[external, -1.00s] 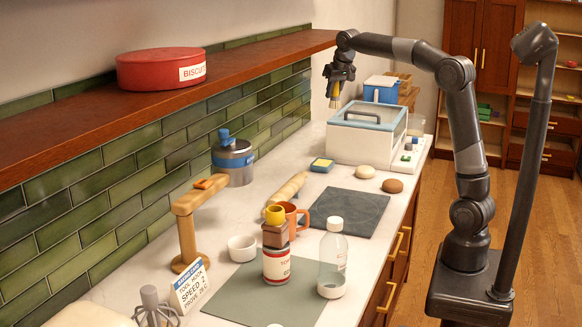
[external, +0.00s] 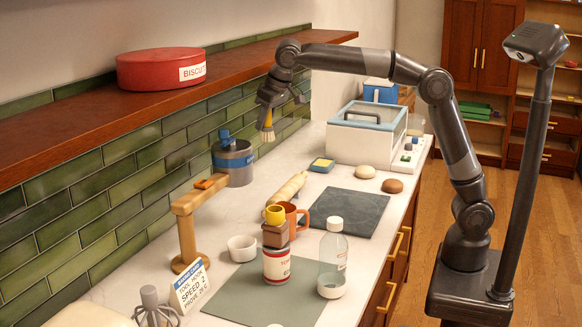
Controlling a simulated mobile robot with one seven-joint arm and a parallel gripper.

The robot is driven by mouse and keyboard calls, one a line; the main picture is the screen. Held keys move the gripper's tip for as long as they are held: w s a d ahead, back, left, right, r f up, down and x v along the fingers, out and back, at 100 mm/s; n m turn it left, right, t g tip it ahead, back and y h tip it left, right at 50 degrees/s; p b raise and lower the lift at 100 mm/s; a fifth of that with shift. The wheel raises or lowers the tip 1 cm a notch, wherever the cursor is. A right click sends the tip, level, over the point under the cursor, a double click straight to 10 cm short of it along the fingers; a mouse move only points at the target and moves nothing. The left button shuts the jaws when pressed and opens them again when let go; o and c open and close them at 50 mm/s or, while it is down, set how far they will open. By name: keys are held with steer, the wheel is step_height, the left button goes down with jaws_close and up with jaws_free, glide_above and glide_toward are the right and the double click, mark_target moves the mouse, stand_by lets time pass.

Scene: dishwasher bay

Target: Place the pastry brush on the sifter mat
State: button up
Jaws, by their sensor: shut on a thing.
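The pastry brush (external: 267,133) has pale yellow bristles and hangs bristles-down in my gripper (external: 269,106), which is shut on it. They are high above the back of the counter, in front of the green tiles and above and right of the grey canister. The brush handle is mostly hidden by the gripper. Two mats lie on the counter: a sage-green mat (external: 232,302) at the front and a dark slate mat (external: 345,212) farther back. I cannot tell which one is the sifter mat.
A can (external: 276,265) with a brown block and yellow cup on top, and a clear bottle (external: 333,250), stand on the green mat. An orange mug (external: 301,217), rolling pin (external: 288,187), white bowl (external: 242,248) and wooden stand (external: 188,235) are nearby. The dark mat is clear.

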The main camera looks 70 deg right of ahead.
steer(key=s+a+n+y, duration=0.1)
steer(key=s+a+n, duration=0.1)
steer(key=s+a, duration=0.75)
steer(key=s+a+n, duration=0.2)
steer(key=s+a, duration=0.3)
steer(key=a, duration=0.9)
steer(key=s+a+n+y, duration=0.1)
steer(key=s+a, duration=0.6)
steer(key=a, duration=0.5)
steer(key=f, duration=2.8)
steer(key=shift+w+f, duration=0.2)
steer(key=shift+f, duration=0.1)
steer(key=shift+f, duration=0.15)
steer(key=o, duration=0.9)
steer(key=shift+o, duration=0.5)
steer(key=shift+r, duration=0.2)
steer(key=v, duration=1.2)
